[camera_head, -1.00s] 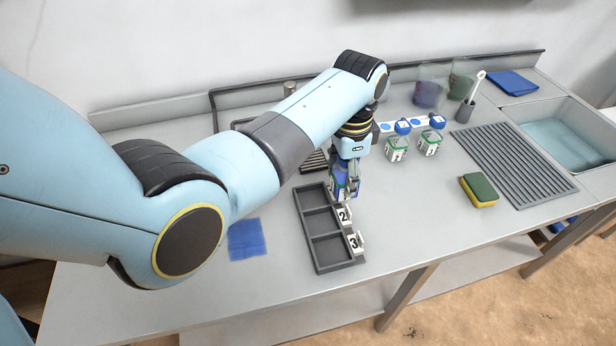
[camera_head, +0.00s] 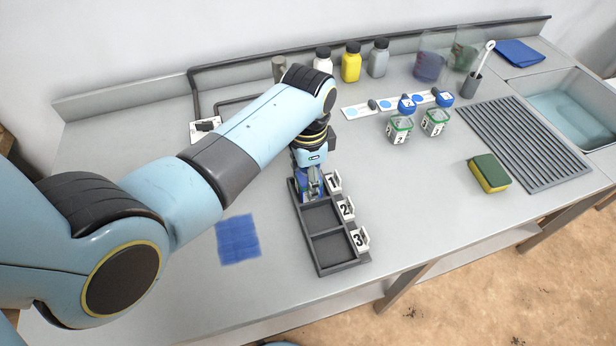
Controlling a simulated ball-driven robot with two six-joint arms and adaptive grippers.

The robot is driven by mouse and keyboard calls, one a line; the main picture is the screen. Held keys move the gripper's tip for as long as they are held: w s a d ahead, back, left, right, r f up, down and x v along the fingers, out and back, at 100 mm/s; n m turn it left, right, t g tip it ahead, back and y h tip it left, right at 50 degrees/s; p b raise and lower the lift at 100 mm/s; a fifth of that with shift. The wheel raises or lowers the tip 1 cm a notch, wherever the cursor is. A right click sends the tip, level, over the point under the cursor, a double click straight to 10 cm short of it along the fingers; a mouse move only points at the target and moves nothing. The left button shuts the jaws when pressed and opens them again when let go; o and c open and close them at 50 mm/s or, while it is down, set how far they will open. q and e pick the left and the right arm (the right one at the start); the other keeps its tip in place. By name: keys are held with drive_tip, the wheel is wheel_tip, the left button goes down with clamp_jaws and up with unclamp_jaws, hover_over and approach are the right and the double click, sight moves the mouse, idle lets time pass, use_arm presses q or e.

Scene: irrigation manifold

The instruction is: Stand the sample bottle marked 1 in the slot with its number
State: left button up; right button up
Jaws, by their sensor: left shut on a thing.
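My left gripper (camera_head: 311,186) points down over the far compartment of the dark grey rack (camera_head: 341,266), beside the tag marked 1 (camera_head: 333,181). It is shut on a sample bottle, of which only a little blue (camera_head: 304,196) shows between and beside the fingers. The bottle's number is hidden, and I cannot tell whether its base touches the slot floor. The slots beside tag 2 (camera_head: 346,209) and tag 3 (camera_head: 360,240) are empty. My right gripper is not in view.
A sponge (camera_head: 489,173), drain grid (camera_head: 525,145) and sink (camera_head: 575,130) are at right. White, yellow and grey bottles (camera_head: 351,62) stand behind.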

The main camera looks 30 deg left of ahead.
use_arm(q)
drive_tip(key=shift+w+f, duration=0.1)
drive_tip(key=shift+f, duration=0.05)
drive_tip(key=o, duration=1.3)
drive_tip(key=shift+c, duration=0.2)
wheel_tip(320, 180, up, 12)
drive_tip(key=shift+r, duration=0.2)
